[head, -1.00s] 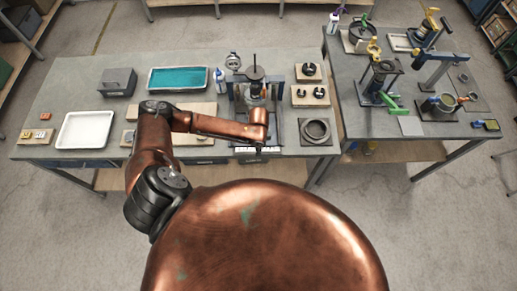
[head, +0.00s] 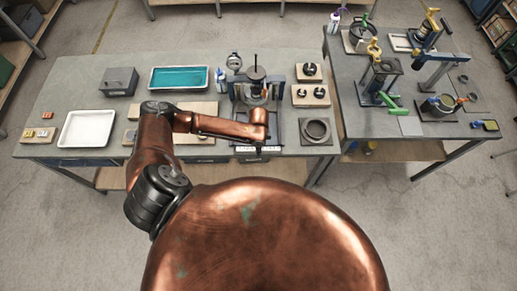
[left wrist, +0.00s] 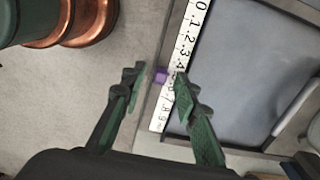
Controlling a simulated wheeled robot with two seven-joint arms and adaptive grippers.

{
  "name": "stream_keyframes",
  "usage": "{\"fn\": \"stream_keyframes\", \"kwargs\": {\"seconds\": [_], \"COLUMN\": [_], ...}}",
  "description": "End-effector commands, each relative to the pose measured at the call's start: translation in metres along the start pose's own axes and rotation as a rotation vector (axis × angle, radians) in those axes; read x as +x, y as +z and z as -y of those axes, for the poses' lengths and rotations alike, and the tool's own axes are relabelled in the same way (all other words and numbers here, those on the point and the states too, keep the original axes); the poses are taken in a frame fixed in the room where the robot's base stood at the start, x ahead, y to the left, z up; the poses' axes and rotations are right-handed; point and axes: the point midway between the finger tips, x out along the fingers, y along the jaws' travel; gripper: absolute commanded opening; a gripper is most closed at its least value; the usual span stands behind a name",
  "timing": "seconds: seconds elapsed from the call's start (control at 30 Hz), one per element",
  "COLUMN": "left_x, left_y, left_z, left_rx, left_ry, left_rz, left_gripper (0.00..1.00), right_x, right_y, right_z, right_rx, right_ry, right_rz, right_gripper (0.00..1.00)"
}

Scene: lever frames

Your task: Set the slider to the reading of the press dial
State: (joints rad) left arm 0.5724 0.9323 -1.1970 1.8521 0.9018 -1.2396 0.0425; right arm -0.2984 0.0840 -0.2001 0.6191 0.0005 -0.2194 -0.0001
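In the left wrist view a small purple slider (left wrist: 160,76) sits at the edge of a white number scale (left wrist: 176,68), beside about the 4. My left gripper (left wrist: 160,78) is open, with one finger on each side of the slider and visible gaps. In the head view the scale (head: 258,149) runs along the table's front edge, under my left wrist, which hides the fingers and slider. The press (head: 255,92) stands behind it. A round white dial (head: 233,61) stands at the press's back left; its reading is too small to tell. My right gripper is not in view.
A white tray (head: 86,129), a teal-filled tray (head: 178,79) and a grey box (head: 119,81) lie to the left. A ring on a plate (head: 316,131) and two wooden blocks are right of the press. A second table (head: 420,128) holds several devices.

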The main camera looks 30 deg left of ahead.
Motion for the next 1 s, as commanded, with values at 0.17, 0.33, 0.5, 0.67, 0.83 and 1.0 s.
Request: {"fn": "stream_keyframes", "kwargs": {"seconds": [0.17, 0.33, 0.5, 0.67, 0.83, 1.0], "left_x": [-0.024, -0.060, -0.092, -0.111, -0.118, -0.118], "left_y": [0.000, 0.000, 0.001, 0.000, 0.001, 0.000], "left_z": [0.001, 0.001, 0.001, 0.001, 0.000, 0.000], "left_rx": [0.001, 0.001, 0.002, 0.000, 0.000, 0.000], "left_ry": [-0.003, -0.003, -0.003, -0.002, 0.000, 0.000], "left_rz": [-0.002, -0.002, -0.001, -0.001, 0.000, 0.000], "left_gripper": [0.28, 0.28, 0.28, 0.28, 0.28, 0.28], "right_x": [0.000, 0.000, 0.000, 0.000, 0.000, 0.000], "right_y": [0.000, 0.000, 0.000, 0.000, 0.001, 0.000], "right_z": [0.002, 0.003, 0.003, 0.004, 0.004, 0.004], "right_rx": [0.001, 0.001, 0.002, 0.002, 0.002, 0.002], "right_ry": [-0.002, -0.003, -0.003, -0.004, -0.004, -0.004], "right_rz": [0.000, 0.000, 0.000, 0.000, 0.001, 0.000], "right_gripper": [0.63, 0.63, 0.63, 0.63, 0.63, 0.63]}}
